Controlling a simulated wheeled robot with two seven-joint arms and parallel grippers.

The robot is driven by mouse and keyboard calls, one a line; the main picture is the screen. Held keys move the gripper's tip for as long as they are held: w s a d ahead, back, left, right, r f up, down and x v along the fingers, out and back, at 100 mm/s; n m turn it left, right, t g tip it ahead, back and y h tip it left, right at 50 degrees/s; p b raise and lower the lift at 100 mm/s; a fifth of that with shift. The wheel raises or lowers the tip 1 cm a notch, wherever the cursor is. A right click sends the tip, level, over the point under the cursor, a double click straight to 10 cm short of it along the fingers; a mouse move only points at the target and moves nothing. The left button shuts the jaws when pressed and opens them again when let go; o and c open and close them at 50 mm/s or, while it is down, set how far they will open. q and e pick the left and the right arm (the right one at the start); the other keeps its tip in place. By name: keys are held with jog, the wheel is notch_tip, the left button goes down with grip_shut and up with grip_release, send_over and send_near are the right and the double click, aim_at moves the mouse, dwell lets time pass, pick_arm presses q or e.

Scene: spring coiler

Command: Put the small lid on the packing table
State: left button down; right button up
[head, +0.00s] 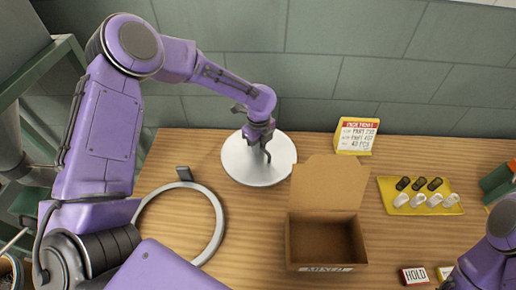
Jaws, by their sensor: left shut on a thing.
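The small lid (240,165) appears as a pale round disc over the back of the wooden packing table (390,240). My left gripper (266,152) comes down over the disc's middle and is shut on it, at a small dark part like a handle. The fingers partly hide that spot. I cannot tell whether the disc touches the table or hangs just above it. Part of my right arm shows at the lower right corner, but its gripper is out of view.
An open cardboard box (326,243) stands right of the lid. A grey ring (222,215) with an upright tab lies left. A yellow tray (450,208) holds several dark and white pieces. A sign (356,136) stands at the back, a HOLD block (414,276) in front.

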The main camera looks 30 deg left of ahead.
pick_arm(q)
notch_tip(320, 180, down, 2)
jog(key=shift+f, duration=0.2)
jog(key=shift+s+f, duration=0.1)
jog(key=shift+f, duration=0.05)
jog(key=c, duration=1.1)
grip_release()
jog(key=shift+r, duration=0.25)
notch_tip(320, 180, up, 12)
jog(key=shift+f+b, duration=0.1)
jog(key=shift+b, duration=0.85)
